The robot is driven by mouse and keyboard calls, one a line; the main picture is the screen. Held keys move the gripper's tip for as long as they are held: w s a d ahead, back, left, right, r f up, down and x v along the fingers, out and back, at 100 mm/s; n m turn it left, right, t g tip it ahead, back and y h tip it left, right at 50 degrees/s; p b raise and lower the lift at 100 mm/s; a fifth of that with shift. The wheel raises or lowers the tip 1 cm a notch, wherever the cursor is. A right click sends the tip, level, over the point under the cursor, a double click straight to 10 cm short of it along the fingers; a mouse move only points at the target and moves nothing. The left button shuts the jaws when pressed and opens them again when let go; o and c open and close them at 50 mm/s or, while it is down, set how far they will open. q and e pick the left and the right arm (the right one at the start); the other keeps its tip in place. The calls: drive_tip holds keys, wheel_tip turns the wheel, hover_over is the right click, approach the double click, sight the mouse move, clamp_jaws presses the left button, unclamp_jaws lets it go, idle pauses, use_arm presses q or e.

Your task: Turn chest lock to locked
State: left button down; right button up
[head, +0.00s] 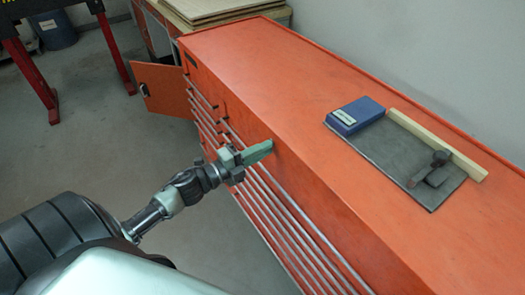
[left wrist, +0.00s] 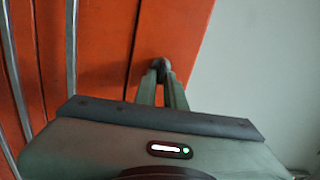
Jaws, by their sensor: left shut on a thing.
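The orange chest (head: 262,75) runs diagonally across the head view, its drawer fronts with long metal handles facing left. My left gripper (head: 265,149) reaches its upper front face, with the green fingers pointing right at the orange panel. In the left wrist view the two fingers (left wrist: 163,88) come together on a small dark round piece, the chest lock (left wrist: 161,65), against the orange front. The gripper is shut on it. In the head view the fingers hide the lock, and I cannot tell which way it is turned. My right gripper is not in view.
On the chest top lie a grey mat (head: 385,150), a blue box (head: 355,115), a wooden strip (head: 438,144) and a dark tool (head: 430,168). A small orange door (head: 163,90) stands open at the far end. Grey floor (head: 100,140) is clear at left.

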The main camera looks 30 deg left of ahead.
use_arm(q)
drive_tip(key=shift+f+m, duration=0.1)
drive_tip(key=shift+m, duration=0.4)
drive_tip(key=c, duration=1.6)
unclamp_jaws()
drive_tip(key=shift+o, duration=0.2)
drive_tip(key=shift+s, duration=0.1)
drive_tip(key=b+v, duration=0.2)
drive_tip(key=v, duration=0.5)
drive_tip(key=shift+s, duration=0.3)
drive_tip(key=shift+a, duration=0.15)
